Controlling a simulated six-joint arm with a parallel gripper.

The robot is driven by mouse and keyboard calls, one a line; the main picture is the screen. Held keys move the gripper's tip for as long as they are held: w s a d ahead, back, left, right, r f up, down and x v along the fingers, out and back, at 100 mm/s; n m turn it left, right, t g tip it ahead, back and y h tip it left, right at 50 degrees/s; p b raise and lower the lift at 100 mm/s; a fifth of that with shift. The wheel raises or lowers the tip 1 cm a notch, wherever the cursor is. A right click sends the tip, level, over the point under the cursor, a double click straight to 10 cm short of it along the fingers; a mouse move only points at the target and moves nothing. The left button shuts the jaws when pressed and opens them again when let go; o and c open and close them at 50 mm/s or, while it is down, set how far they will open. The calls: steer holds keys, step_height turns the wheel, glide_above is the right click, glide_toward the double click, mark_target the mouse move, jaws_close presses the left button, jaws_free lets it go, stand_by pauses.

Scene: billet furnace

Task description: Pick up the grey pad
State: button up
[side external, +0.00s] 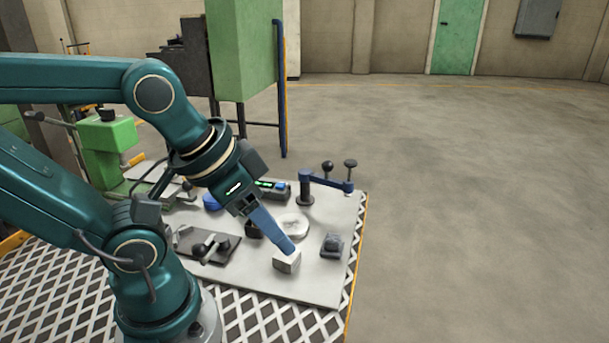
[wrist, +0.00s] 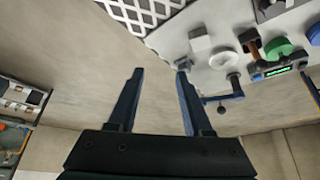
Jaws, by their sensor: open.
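A light grey block (side external: 287,263) sits near the front of the light work plate; it also shows in the wrist view (wrist: 200,43). A darker grey pad-like piece (side external: 333,245) with a raised top lies to its right; in the wrist view it (wrist: 184,63) is partly hidden by the right fingertip. I cannot tell for sure which of the two is the grey pad. My gripper (side external: 289,248) has blue fingers that overlap the light block's top in the side view. In the wrist view my gripper (wrist: 160,72) is open and empty, with both pieces outside the finger gap.
A white round disc (side external: 294,225), a blue crank arm (side external: 327,182) with black knobs, a device with a green display (side external: 270,188) and a dark clamp plate (side external: 212,248) share the work plate (side external: 318,285). A green cabinet (side external: 240,50) stands behind. Open floor lies right.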

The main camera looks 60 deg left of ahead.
steer(key=o, duration=0.6)
steer(key=shift+o, duration=0.2)
steer(key=w+r+n, duration=0.3)
steer(key=w+n, duration=0.1)
steer(key=w, duration=0.1)
steer(key=n+g, duration=0.4)
glide_above(333, 237)
steer(key=d, duration=0.2)
step_height(333, 237, down, 6)
steer(key=shift+n+g, duration=0.5)
steer(key=shift+g, duration=0.3)
steer(key=f, duration=0.2)
steer(key=a+f, duration=0.1)
steer(key=f, duration=0.1)
steer(key=a+f, duration=0.1)
steer(key=f, duration=0.1)
steer(key=shift+f, duration=2.65)
